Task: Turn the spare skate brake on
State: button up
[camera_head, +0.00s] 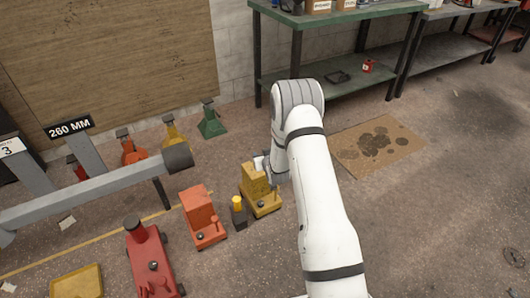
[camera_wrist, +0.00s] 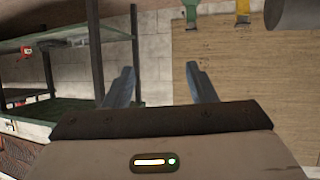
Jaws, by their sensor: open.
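A yellow block-shaped unit (camera_head: 258,187) with a low front plate and a small dark knob stands on the floor, left of my arm. A similar orange-red unit (camera_head: 199,212) with a dark knob stands to its left. I cannot tell which is the spare skate, or how its brake is set. My gripper (camera_wrist: 163,75) is open and empty in the wrist view, with its two fingers well apart. In the head view, my wrist is close to the yellow unit's top right, and the fingers are not clear. Neither unit shows in the wrist view.
A small dark post with a yellow top (camera_head: 238,210) stands between the units. A grey beam (camera_head: 95,195) with a dark end crosses the left. A red jack (camera_head: 148,258) is at front left. A green workbench (camera_head: 340,85) stands behind. A stained cardboard sheet (camera_head: 377,146) lies right.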

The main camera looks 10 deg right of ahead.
jog(key=shift+r, duration=0.35)
